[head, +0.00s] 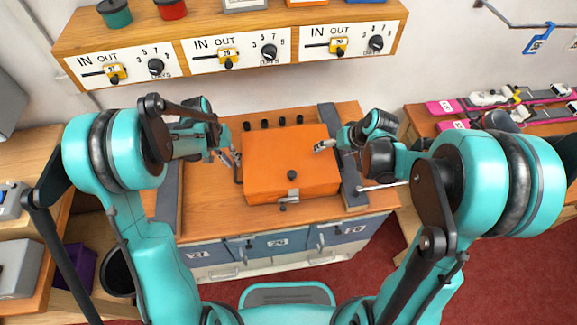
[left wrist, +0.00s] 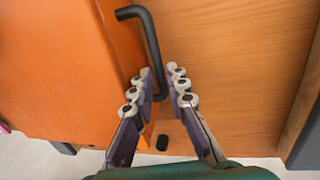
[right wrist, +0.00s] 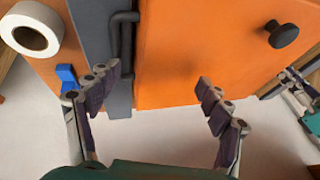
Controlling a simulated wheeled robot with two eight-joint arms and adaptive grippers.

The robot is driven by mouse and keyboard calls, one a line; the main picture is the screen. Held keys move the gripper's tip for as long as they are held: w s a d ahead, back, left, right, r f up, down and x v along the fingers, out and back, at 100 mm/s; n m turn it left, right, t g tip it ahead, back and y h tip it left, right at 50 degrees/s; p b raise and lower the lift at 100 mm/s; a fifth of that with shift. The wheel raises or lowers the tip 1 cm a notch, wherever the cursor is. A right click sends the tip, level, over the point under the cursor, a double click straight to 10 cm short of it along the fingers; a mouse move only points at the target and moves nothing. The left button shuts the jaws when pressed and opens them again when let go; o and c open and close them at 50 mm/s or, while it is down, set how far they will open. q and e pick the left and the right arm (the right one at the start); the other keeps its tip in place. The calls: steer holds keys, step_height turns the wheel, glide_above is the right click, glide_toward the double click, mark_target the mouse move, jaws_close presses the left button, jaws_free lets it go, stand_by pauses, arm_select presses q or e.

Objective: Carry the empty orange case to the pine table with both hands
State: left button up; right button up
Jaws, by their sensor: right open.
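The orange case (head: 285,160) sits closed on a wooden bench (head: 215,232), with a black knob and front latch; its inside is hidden. My left gripper (head: 231,156) is at its left side. In the left wrist view, the open fingers (left wrist: 160,88) straddle the lower end of a black bar handle (left wrist: 152,50), with gaps showing. My right gripper (head: 322,147) is at the case's right edge. In the right wrist view, its fingers (right wrist: 158,78) are wide apart over the orange face; the other black handle (right wrist: 121,38) is near the left finger. I cannot tell which wooden surface is the pine table.
Dark grey strips (head: 340,150) flank the case. Several black pegs stand behind it. A wooden shelf with dials (head: 230,50) hangs above. A wooden table at right (head: 425,118) holds pink-based items; another stands at left (head: 25,150). A white roll (right wrist: 32,28) lies beside the right strip.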

arm_select(q)
steer(key=shift+x, duration=1.5)
arm_select(e)
steer(key=shift+x, duration=1.45)
arm_select(q)
jaws_close()
arm_select(e)
steer(key=c, duration=0.5)
arm_select(q)
steer(key=shift+s+r, duration=0.1)
steer(key=shift+s, duration=0.1)
arm_select(e)
steer(key=shift+s, duration=0.15)
jaws_close()
arm_select(q)
steer(key=shift+a, duration=0.1)
